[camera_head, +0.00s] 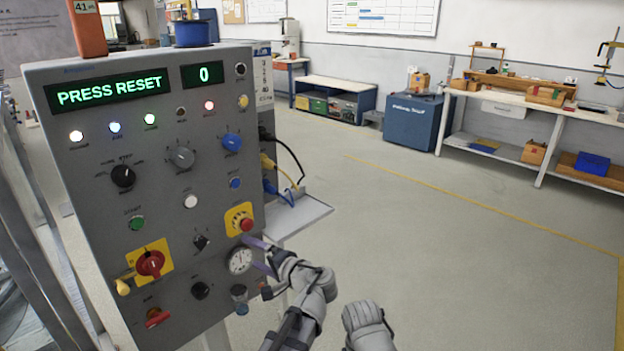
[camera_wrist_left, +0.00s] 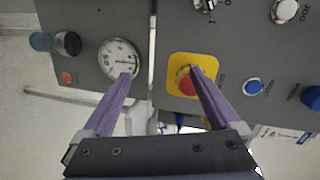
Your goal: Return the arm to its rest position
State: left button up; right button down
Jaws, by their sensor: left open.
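My left gripper (camera_head: 250,254) is open and empty in front of the lower right of a grey control panel (camera_head: 98,205). Its purple fingers straddle the space between a red mushroom button on a yellow plate (camera_head: 240,220) and a round dial gauge (camera_head: 240,261). In the left wrist view the open fingers (camera_wrist_left: 160,75) point at the panel. One fingertip overlaps the gauge (camera_wrist_left: 119,58) and the other overlaps the red button (camera_wrist_left: 187,85). I cannot tell whether they touch.
The panel display (camera_head: 110,90) reads PRESS RESET and a smaller one reads 0. Knobs, lamps and cables (camera_head: 285,170) crowd the panel. A small grey shelf (camera_head: 300,217) juts from its right side. Open floor (camera_head: 430,240) lies right, with a workbench (camera_head: 540,115) and blue cabinet (camera_head: 412,122) behind.

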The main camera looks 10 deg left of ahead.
pick_arm(q)
jog(key=s+a+f+n+g+h, duration=0.25)
jog(key=s+f+g+h, duration=0.45)
jog(key=f, duration=0.6)
jog(key=s+d+f+n+g+h, duration=0.1)
jog(key=s+d+f+n+h, duration=0.2)
jog(key=s+d+f+h, duration=0.35)
jog(key=s+d+r+m+g+y, duration=0.15)
jog(key=s+d+m, duration=0.4)
jog(key=d, duration=0.75)
notch_tip(320, 180, up, 13)
jog(key=n+p, duration=0.1)
jog(key=p, duration=1.1)
jog(key=shift+s+a+p, duration=0.25)
jog(key=shift+s+p, duration=0.05)
jog(key=shift+s, duration=0.15)
jog(key=shift+f+t, duration=0.1)
jog(key=shift+t, duration=0.15)
